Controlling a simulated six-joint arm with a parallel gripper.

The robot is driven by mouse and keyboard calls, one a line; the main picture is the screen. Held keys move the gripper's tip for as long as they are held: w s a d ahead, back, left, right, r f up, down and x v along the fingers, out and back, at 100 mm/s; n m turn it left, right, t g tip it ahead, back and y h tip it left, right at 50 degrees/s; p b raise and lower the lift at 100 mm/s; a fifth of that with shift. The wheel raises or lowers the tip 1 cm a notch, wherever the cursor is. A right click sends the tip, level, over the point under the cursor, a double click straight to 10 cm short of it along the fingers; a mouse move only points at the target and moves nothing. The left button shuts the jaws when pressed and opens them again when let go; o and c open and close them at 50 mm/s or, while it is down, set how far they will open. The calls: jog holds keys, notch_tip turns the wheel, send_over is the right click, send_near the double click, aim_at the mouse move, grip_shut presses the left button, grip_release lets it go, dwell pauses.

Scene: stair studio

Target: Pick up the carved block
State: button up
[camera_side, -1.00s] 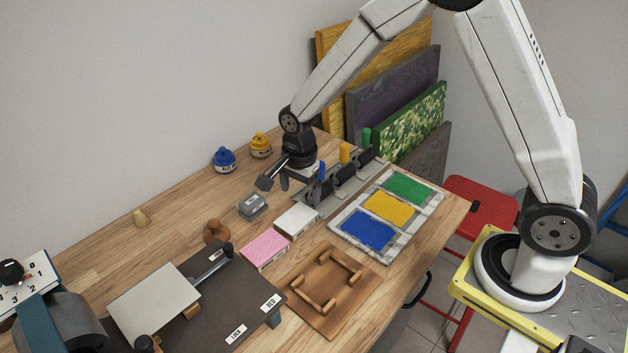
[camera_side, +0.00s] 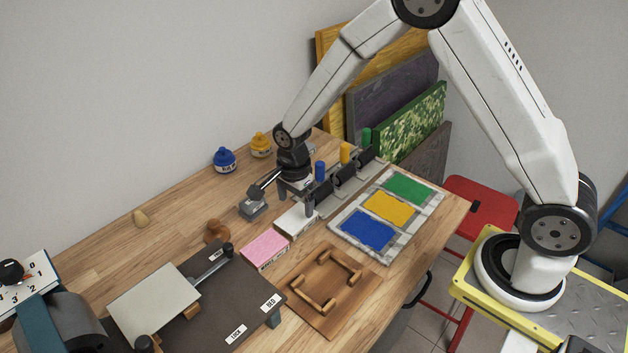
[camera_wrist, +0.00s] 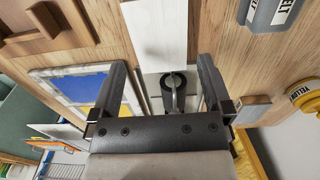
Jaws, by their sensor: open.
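My gripper (camera_side: 297,202) is open, pointing down over the far end of a white block (camera_side: 297,221). In the wrist view the white block (camera_wrist: 157,30) runs between and beyond the two fingers (camera_wrist: 162,72), with nothing held. A pink block (camera_side: 265,248) lies just in front of the white one, with printed labels on its near side. No carving can be made out on either block, so I cannot tell which is the carved block. My gripper hides part of the white block's far end in the side view.
A wooden jig (camera_side: 322,300) lies in front. Ink bottles (camera_side: 224,160) stand behind.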

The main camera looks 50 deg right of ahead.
aim_at(296, 218)
jog(key=shift+f, duration=0.15)
jog(key=shift+f, duration=2.45)
jog(key=c, duration=1)
jog(key=shift+r, duration=0.15)
